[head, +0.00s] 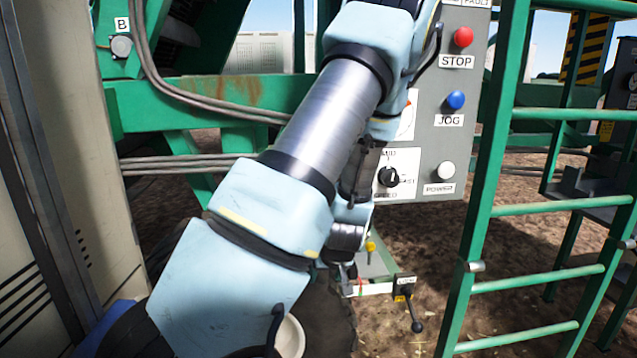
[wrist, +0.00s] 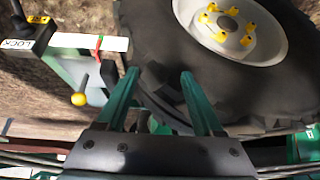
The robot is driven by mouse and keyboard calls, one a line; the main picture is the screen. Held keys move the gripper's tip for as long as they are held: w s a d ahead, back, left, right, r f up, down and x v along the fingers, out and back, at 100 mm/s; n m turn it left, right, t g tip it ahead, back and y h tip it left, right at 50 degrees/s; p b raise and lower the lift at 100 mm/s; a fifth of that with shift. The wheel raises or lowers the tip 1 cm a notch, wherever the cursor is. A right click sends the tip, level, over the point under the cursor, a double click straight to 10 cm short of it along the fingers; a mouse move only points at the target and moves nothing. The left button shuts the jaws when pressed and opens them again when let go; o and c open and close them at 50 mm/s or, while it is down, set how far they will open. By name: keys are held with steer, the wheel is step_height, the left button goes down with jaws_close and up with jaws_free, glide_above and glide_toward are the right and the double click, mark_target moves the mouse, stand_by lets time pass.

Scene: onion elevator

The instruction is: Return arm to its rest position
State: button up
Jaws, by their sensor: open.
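My arm crosses the middle of the head view, in front of a grey control panel, and hides part of it. My gripper (wrist: 158,75) shows in the wrist view with its two green fingers apart and nothing between them. The fingers lie over the edge of a black tyre (wrist: 165,45) with a white hub and yellow nuts. I cannot tell whether they touch it. In the head view the gripper is hidden behind my arm.
The panel (head: 425,120) carries a red STOP button (head: 463,37), a blue JOG button (head: 455,100) and a speed knob (head: 389,177). A green ladder (head: 475,200) stands right. A LOCK lever (head: 411,305) sits low. A beige cabinet (head: 75,130) is left.

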steer(key=s+a+r+m+g+p, duration=0.1)
steer(key=s+a+r+g+p, duration=0.1)
steer(key=s+a+r, duration=0.2)
steer(key=s+a+r+m+g+h+p, duration=0.1)
steer(key=s+a+r+m+g+p, duration=0.1)
steer(key=s+r, duration=0.8)
step_height(320, 180, up, 6)
steer(key=a+p, duration=0.1)
steer(key=a, duration=0.1)
steer(key=shift+s+a+h, duration=0.25)
steer(key=shift+a+h, duration=0.05)
steer(key=shift+a, duration=0.05)
stand_by(0.5)
